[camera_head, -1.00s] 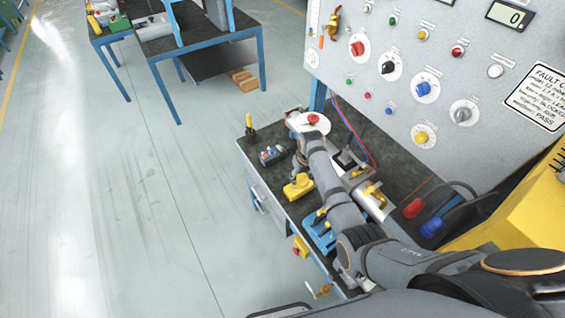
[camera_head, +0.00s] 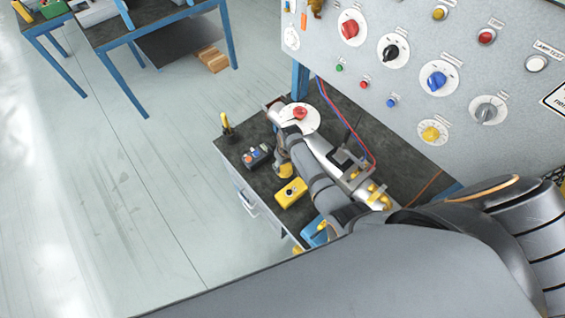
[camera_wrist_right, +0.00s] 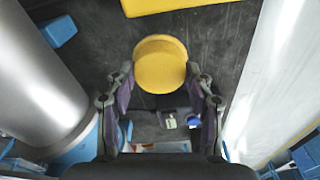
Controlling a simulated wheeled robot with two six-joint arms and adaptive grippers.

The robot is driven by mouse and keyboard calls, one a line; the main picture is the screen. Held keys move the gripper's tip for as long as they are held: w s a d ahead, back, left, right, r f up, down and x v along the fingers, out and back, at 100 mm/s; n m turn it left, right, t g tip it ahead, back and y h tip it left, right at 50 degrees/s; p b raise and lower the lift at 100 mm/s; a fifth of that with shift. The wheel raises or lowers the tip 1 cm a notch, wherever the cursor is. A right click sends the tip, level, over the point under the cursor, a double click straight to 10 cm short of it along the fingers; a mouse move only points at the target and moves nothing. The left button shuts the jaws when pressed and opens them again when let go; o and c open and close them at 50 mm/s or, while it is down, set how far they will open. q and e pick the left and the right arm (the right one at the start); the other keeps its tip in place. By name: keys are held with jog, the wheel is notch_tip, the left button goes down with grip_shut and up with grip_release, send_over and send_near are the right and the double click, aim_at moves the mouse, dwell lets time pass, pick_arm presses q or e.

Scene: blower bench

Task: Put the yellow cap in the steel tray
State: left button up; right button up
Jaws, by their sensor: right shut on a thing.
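The yellow cap (camera_wrist_right: 160,64) is a round disc held between the two fingertips of my right gripper (camera_wrist_right: 160,78) in the wrist view. In the head view my right gripper (camera_head: 281,158) is over the dark bench top, partly hidden by my own forearm, with the yellow cap (camera_head: 285,171) at its tip. The gap between cap and bench cannot be judged. I cannot clearly make out the steel tray; my arm covers much of the bench. My left gripper is not in view.
A yellow box with a black knob (camera_head: 291,193) lies just in front of the cap. A small dark control box (camera_head: 257,156) and an upright yellow-handled item (camera_head: 227,124) stand to the left. The knobbed panel (camera_head: 400,75) rises at the back.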

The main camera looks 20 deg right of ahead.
aim_at(285, 166)
jog(key=shift+s+f+b, duration=0.15)
jog(key=shift+f+b, duration=0.1)
jog(key=shift+b, duration=0.2)
jog(key=f+b, duration=0.3)
jog(key=shift+w+f, duration=0.1)
jog(key=shift+w, duration=0.2)
jog(key=shift+w+d+f, duration=0.1)
jog(key=shift+w+f, duration=0.05)
jog(key=shift+w, duration=0.15)
jog(key=shift+c, duration=0.8)
jog(key=shift+s, duration=0.2)
jog(key=o, duration=0.9)
jog(key=shift+f, duration=0.1)
jog(key=shift+o, duration=1.1)
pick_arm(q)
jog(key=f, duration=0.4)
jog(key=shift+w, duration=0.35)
